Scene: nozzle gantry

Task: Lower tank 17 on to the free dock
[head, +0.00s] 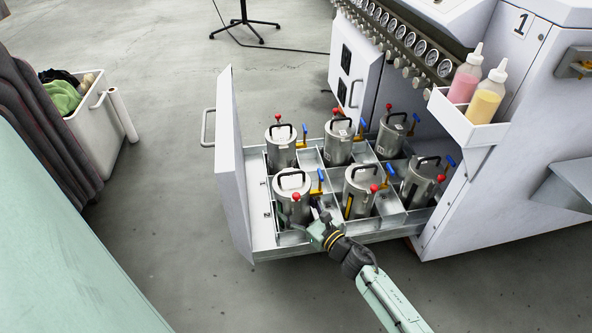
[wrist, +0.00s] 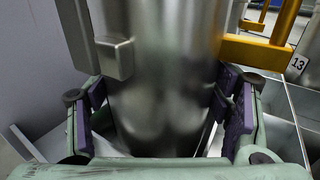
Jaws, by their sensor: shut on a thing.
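A steel tank (head: 292,200) with a black top handle, a red knob and a blue-and-yellow valve is at the front left of the pulled-out drawer. My gripper (head: 304,214) reaches it from the front right and is shut around its body. In the wrist view the tank (wrist: 165,85) stands roughly upright between the purple finger pads. Its number does not show, so I cannot confirm it is tank 17. It is over the front-left bay of the drawer (head: 258,210). Its base is largely hidden, and I cannot tell whether it touches the bay floor.
Several similar tanks (head: 361,190) fill the other bays close by. In the wrist view a 13 label (wrist: 298,63) shows beside a yellow bracket (wrist: 262,50) at the right. The drawer's white front panel (head: 233,165) is close on the left. Thin metal dividers separate the bays.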

